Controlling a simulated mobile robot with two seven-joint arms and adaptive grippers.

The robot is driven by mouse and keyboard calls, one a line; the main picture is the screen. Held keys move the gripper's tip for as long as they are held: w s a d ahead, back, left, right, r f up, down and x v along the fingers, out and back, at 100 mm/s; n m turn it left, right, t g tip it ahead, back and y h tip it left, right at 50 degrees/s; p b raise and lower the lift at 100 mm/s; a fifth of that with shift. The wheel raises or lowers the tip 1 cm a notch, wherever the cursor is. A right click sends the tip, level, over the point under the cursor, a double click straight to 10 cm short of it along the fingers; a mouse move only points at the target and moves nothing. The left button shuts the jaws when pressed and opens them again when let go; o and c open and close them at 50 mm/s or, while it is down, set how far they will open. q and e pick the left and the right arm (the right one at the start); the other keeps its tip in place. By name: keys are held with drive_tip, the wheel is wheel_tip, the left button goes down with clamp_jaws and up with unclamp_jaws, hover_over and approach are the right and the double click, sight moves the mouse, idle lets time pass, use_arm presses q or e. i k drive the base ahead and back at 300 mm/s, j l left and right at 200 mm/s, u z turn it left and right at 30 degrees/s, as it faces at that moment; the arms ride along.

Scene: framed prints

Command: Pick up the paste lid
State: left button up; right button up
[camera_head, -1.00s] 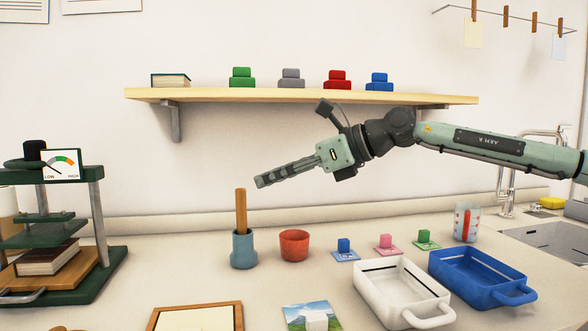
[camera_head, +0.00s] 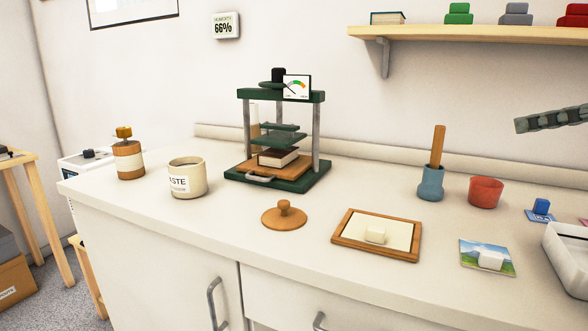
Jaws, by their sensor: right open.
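The paste lid (camera_head: 284,215) is a round wooden disc with a knob on top. It lies flat on the white counter, in front of the green press. The paste pot (camera_head: 188,178) is a cream jar with a label partly reading "ASTE"; it stands open, left of the lid. My right gripper (camera_head: 522,125) shows only in part at the right edge, high above the counter and far right of the lid. It is open and touches nothing. My left gripper is not in view.
A green press (camera_head: 318,150) stands behind the lid. A wooden-framed board (camera_head: 402,248) lies right of it, with a picture card (camera_head: 497,268) beyond. A blue pot with a wooden handle (camera_head: 431,185), a red cup (camera_head: 486,192) and a wooden bottle (camera_head: 129,160) stand farther off.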

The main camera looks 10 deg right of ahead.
sight(284, 217)
drive_tip(key=k, duration=1.2)
